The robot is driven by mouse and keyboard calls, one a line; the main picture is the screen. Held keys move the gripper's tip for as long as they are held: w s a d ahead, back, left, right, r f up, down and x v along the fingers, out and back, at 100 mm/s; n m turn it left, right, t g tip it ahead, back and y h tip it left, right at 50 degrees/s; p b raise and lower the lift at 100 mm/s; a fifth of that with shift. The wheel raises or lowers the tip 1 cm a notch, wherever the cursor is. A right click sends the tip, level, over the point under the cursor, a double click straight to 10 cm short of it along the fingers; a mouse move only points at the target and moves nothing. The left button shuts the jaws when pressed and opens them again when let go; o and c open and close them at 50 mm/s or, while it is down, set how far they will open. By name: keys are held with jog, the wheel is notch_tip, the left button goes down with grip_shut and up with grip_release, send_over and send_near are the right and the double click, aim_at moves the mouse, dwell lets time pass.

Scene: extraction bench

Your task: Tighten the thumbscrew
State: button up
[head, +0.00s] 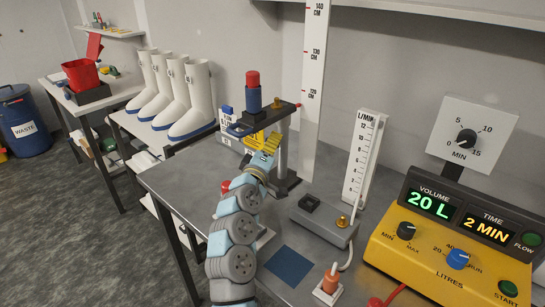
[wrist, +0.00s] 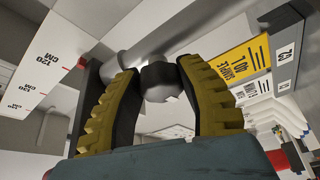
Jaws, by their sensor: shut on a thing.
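The thumbscrew (wrist: 158,80) is a small dark knob with a pale grey end, in the wrist view in front of a grey post (wrist: 140,40). My gripper (wrist: 158,85) has its two yellow ribbed fingers on either side of the knob and is shut on it. In the head view my gripper (head: 268,142) is at the post (head: 282,150) of a stand, just below its dark top plate (head: 272,118). The thumbscrew is hidden there by my fingers. A blue cylinder with a red top (head: 253,93) stands upright on the plate.
A tall centimetre scale (head: 313,90) rises behind the stand. A flow gauge (head: 363,155), a grey box with a brass knob (head: 322,222) and a yellow control unit (head: 440,260) stand to the right. White boots (head: 190,100) are on the left table.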

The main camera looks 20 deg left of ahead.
jog(key=shift+f+m+b, duration=0.1)
jog(key=shift+m+b, duration=0.6)
jog(key=shift+b, duration=0.6)
jog(key=o, duration=1.2)
jog(key=s+f, duration=0.2)
jog(key=s, duration=0.9)
jog(key=shift+s, duration=0.35)
jog(key=shift+f, duration=0.1)
